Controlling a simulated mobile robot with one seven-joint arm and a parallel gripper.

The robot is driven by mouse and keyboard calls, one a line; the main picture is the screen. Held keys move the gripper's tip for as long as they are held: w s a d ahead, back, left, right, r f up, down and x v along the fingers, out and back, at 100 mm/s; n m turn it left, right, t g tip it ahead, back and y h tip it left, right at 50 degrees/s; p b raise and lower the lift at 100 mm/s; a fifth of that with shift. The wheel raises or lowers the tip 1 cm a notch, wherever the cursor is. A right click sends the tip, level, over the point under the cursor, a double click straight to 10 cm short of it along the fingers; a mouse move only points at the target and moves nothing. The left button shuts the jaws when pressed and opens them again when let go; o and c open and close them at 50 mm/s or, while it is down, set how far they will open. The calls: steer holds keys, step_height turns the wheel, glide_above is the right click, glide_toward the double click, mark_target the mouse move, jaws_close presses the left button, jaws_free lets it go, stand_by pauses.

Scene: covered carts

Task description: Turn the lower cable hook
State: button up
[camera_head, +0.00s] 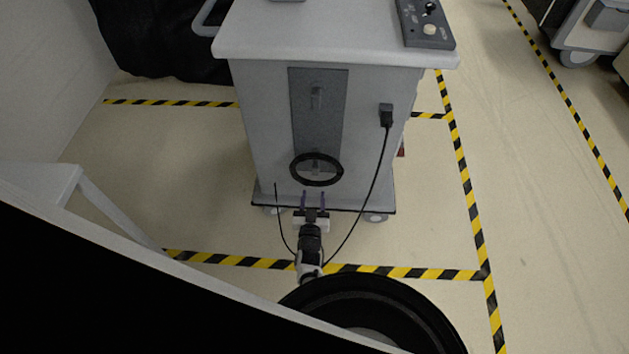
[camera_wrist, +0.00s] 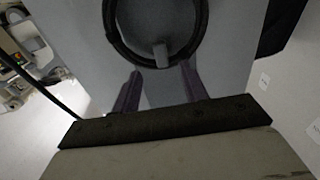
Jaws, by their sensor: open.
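The lower cable hook (camera_wrist: 160,54) is a small grey peg on the dark panel of the cart's face. A black cable coil (camera_head: 316,184) hangs around it, and the coil also shows in the wrist view (camera_wrist: 122,48). The upper hook (camera_head: 317,98) is a grey peg higher on the same panel, with nothing hanging on it. My gripper (camera_head: 313,194) is open and empty, just below the coil. In the wrist view its two purple fingers (camera_wrist: 160,75) point toward the lower hook, apart from each other, with the hook between and beyond their tips.
The grey cart (camera_head: 270,130) stands on wheels inside yellow-black floor tape. A black cable (camera_head: 375,180) runs from a plug (camera_head: 386,117) on its right side down toward the floor near my arm. A control box (camera_head: 426,22) sits on top. Clear floor lies to the right.

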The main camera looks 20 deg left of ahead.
steer(key=p+v, duration=0.1)
steer(key=v, duration=0.4)
steer(key=shift+s+d, duration=0.1)
steer(key=shift+s, duration=0.2)
